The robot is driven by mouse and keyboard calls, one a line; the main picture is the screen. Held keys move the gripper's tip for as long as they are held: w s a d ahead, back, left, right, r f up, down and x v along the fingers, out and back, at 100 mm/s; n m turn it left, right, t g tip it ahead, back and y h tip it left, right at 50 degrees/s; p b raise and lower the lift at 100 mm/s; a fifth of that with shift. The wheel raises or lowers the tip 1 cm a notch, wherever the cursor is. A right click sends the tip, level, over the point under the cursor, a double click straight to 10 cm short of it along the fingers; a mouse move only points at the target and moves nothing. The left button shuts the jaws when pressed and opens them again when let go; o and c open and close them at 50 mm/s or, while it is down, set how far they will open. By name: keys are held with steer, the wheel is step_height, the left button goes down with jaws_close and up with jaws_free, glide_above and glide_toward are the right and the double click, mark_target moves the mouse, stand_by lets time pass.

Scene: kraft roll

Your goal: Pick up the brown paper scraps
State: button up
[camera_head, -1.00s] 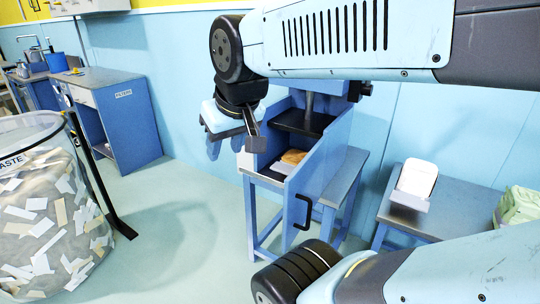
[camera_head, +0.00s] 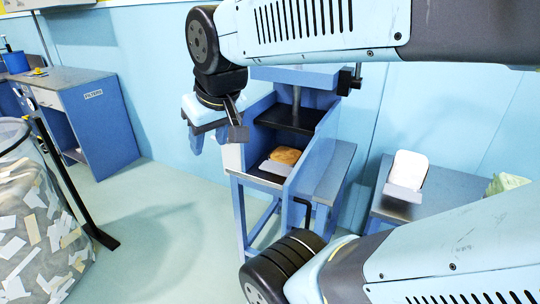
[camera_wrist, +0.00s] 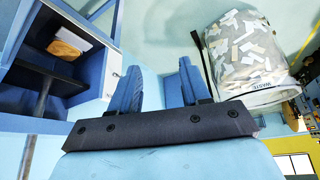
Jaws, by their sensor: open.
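Brown paper scraps (camera_head: 286,155) lie as a small tan-brown heap inside the open-fronted blue press box (camera_head: 312,165), next to a white sheet-like piece. They also show in the wrist view (camera_wrist: 68,38) at upper left, with single pieces too small to tell apart. My gripper (camera_head: 208,143) hangs outside the box, to its left and near its upper edge. In the wrist view its two blue fingers (camera_wrist: 158,75) stand apart with nothing between them. The fingers are clear of the scraps.
A clear waste bin (camera_head: 35,225) full of white and tan strips stands at left, with a black post beside it. A blue cabinet (camera_head: 85,115) stands behind. A side table (camera_head: 450,195) with a white-topped item (camera_head: 408,172) is at right. Open floor lies between bin and press.

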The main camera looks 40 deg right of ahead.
steer(key=w+d+f+n+g+h, duration=0.45)
steer(key=w+d+f+n, duration=0.2)
steer(key=f, duration=0.25)
steer(key=n+t+h, duration=0.3)
steer(key=n+h, duration=1)
steer(key=n, duration=1.9)
glide_toward(276, 173)
steer(key=shift+m+g, duration=0.25)
steer(key=d, duration=0.1)
steer(key=w+d, duration=0.1)
steer(key=d, duration=0.3)
steer(key=shift+w+d, duration=0.2)
steer(key=shift+w, duration=0.2)
steer(key=shift+w+d+f, duration=0.1)
steer(key=shift+d, duration=1.2)
steer(key=shift+w+d+f, duration=0.1)
steer(key=shift+w+d, duration=0.05)
steer(key=shift+d, duration=1.2)
jaws_close()
